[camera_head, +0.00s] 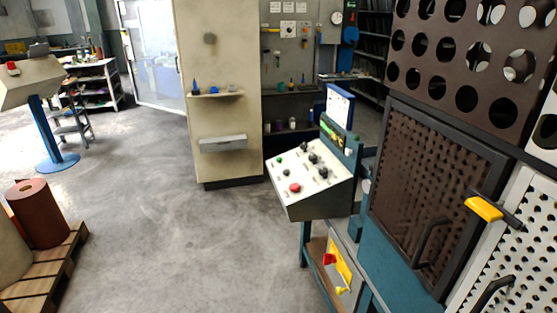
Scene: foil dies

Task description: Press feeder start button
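A slanted control panel (311,187) with a pale face stands right of centre in the head view, on a teal machine frame. Its face carries a green button (279,159) near the upper left, a red button (295,188) near the lower left edge, and several black knobs (313,158). The labels are too small to read, so I cannot tell which one is the feeder start button. Neither of my grippers shows in this view.
A machine with a dark perforated door (420,190) and a yellow handle (484,209) fills the right side. A pallet (45,275) with rolls is at lower left. A blue-post pedestal (45,125) stands further back. The grey floor (185,235) in the middle is clear.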

